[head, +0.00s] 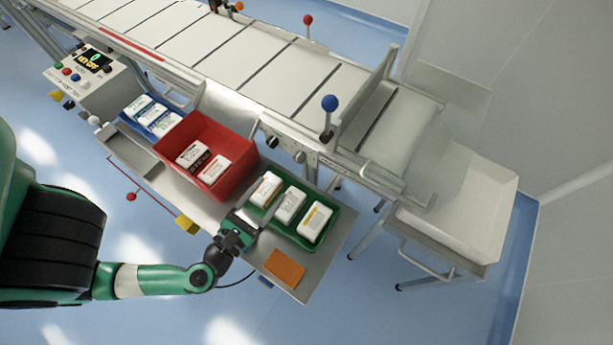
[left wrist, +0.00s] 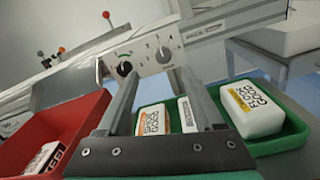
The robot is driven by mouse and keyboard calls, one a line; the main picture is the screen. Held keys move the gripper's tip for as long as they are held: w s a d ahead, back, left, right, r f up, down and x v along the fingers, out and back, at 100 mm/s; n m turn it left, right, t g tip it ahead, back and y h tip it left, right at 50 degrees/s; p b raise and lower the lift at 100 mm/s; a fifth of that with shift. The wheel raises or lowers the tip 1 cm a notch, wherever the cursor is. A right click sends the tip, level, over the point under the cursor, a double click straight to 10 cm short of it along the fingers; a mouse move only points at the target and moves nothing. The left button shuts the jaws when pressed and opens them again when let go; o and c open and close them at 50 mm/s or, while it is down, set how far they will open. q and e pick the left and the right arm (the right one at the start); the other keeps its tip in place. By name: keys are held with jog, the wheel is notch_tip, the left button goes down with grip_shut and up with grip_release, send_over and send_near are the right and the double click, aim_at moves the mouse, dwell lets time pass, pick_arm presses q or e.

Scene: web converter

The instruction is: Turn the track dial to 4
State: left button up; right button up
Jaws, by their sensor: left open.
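A pale control plate (left wrist: 146,58) on the conveyor's side carries a black dial (left wrist: 124,69) with a light pointer mark and a grey knob (left wrist: 163,55). Small marks surround them, too small to read, so I cannot tell which is the track dial. In the head view the black dial (head: 272,142) and the second knob (head: 300,157) sit on the conveyor's front rail. My left gripper (head: 264,212) is open and empty, over the green tray's left side, below and in front of the dials and apart from them. My right gripper is not in view.
A green tray (head: 328,236) of white packs and a red bin (head: 176,132) stand on the shelf below the rail. A blue-knobbed lever (head: 329,103) rises right of the dials. An orange pad (head: 285,268) lies at the shelf's front. A white bin (head: 470,240) stands right.

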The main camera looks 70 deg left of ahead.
aim_at(297, 161)
pick_arm(q)
jog(key=x, duration=0.7)
jog(key=f+x, duration=0.1)
jog(key=x, duration=0.2)
jog(key=shift+w+p, duration=0.25)
jog(key=shift+p, duration=0.15)
jog(key=shift+w+a+f, duration=0.1)
jog(key=shift+w+a, duration=0.3)
jog(key=shift+w, duration=0.1)
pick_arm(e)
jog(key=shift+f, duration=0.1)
pick_arm(q)
grip_shut()
